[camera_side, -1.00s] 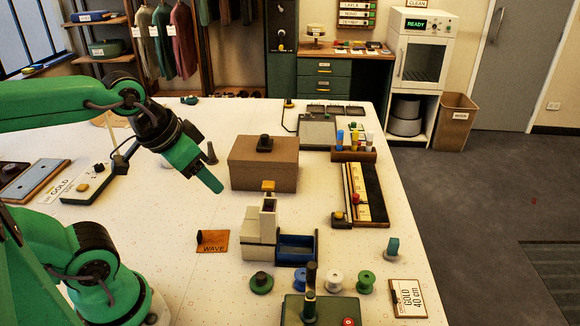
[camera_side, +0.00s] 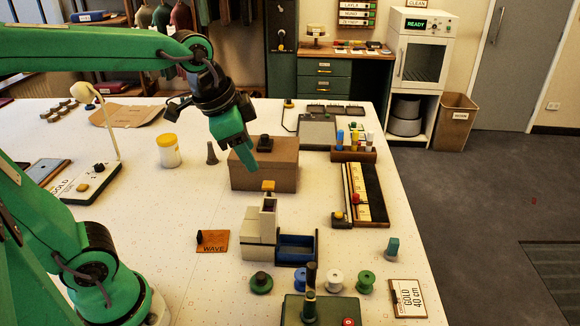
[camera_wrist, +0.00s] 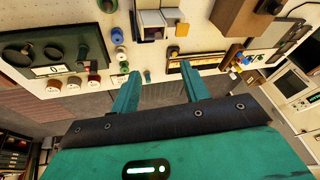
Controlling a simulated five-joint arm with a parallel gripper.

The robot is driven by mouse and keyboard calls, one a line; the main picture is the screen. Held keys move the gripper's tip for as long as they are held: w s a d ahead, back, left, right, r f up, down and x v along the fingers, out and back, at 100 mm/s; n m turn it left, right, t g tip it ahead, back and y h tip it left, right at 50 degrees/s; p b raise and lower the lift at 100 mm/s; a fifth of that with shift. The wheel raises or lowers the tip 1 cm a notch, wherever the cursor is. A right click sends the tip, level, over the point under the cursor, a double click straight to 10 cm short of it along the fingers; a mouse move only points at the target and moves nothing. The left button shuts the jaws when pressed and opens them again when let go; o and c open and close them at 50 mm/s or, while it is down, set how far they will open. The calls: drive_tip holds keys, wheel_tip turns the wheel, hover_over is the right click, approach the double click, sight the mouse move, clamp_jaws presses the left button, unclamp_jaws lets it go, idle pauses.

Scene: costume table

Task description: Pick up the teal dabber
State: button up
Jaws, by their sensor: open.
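The teal dabber (camera_side: 392,247) stands upright near the right edge of the white table, behind the GOLD 40 cm card. In the wrist view a small teal piece (camera_wrist: 147,76), which looks like the dabber, shows between my fingers near the table edge, far beyond them. My gripper (camera_side: 248,146) is in the air, in front of the brown box in the side view and well to the left of the dabber. In the wrist view my gripper (camera_wrist: 162,82) has its two teal fingers wide apart with nothing held.
Spools (camera_side: 365,281), the GOLD 40 cm card (camera_side: 407,297) and a dark green device (camera_side: 330,312) lie near the front. Bare table surrounds the dabber.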

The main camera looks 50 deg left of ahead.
drive_tip(key=w+d+m+g, duration=0.1)
drive_tip(key=w+d+m, duration=0.4)
drive_tip(key=w, duration=0.4)
drive_tip(key=m+g, duration=0.3)
drive_tip(key=m, duration=1.4)
hover_over(395, 241)
wheel_tip(395, 241, down, 19)
drive_tip(key=shift+w+d+r, duration=0.1)
drive_tip(key=shift+w, duration=0.05)
drive_tip(key=shift+d, duration=0.1)
drive_tip(key=shift+a+f, duration=0.2)
drive_tip(key=shift+f, duration=3.85)
clamp_jaws()
